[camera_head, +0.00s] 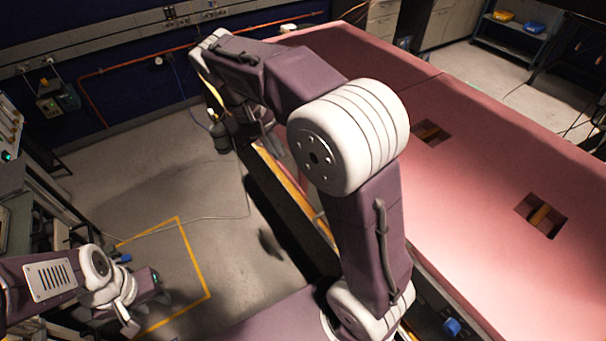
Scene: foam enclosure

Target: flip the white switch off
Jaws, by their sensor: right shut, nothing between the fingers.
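I cannot make out a white switch for certain in the head view. Small fittings sit on the grey trunking (205,12) along the back wall, too small to tell apart. My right arm crosses the middle of the view and bends down at its far end. My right gripper (268,133) is partly hidden behind the arm, beside the pink bench's left edge; it is shut and empty. My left gripper (146,306) is at the lower left, low over the floor. Its fingers are too unclear to show whether they are open.
A long pink foam surface (490,150) with rectangular cut-outs (541,215) fills the right side. Equipment with a small green light (6,156) stands at the left edge. Grey floor (130,180) with a yellow line (195,258) lies open between them. Cabinets (440,22) stand at the back.

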